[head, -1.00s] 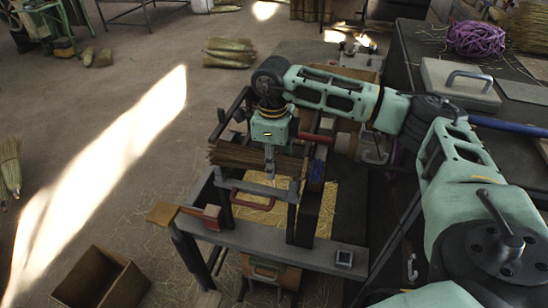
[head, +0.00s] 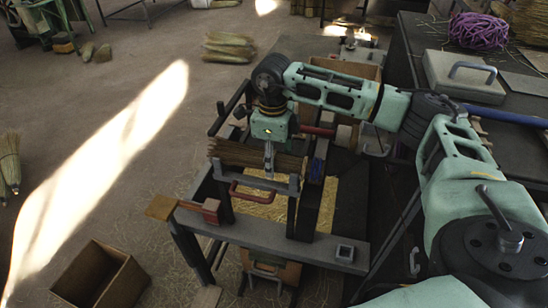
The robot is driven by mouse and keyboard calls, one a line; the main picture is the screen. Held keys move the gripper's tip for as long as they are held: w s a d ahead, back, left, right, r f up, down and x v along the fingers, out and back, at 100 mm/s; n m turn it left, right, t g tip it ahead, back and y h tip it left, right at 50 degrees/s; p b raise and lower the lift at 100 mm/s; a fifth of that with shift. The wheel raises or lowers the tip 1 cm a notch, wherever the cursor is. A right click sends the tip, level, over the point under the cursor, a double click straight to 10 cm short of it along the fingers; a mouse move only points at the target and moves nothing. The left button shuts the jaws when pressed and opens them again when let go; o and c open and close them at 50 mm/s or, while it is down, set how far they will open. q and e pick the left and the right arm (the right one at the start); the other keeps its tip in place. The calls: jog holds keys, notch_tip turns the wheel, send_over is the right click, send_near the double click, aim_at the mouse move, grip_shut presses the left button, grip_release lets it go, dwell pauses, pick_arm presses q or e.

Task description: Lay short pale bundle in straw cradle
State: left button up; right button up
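A brown straw bundle (head: 232,153) lies crosswise in the dark metal frame of the winding bench (head: 262,236), behind its front bar. My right gripper (head: 269,172) points straight down at the bundle's middle, in front of part of it. Its narrow fingers show edge-on, so I cannot tell whether they are open, shut or touching the straw. Several pale bundles (head: 228,47) lie on the floor at the back; I cannot tell whether the short one is among them. No separate straw cradle can be made out. My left gripper is out of view.
A red handle (head: 250,196) sits at the frame's front, and a red block with a wooden handle (head: 208,209) on the bench's left end. An open box (head: 101,277) stands on the floor at lower left. A dark table with purple twine (head: 478,33) is at right.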

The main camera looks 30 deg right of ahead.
jog(key=shift+o, duration=0.2)
notch_tip(320, 180, up, 12)
dwell(0.6)
jog(key=shift+w+a, duration=0.1)
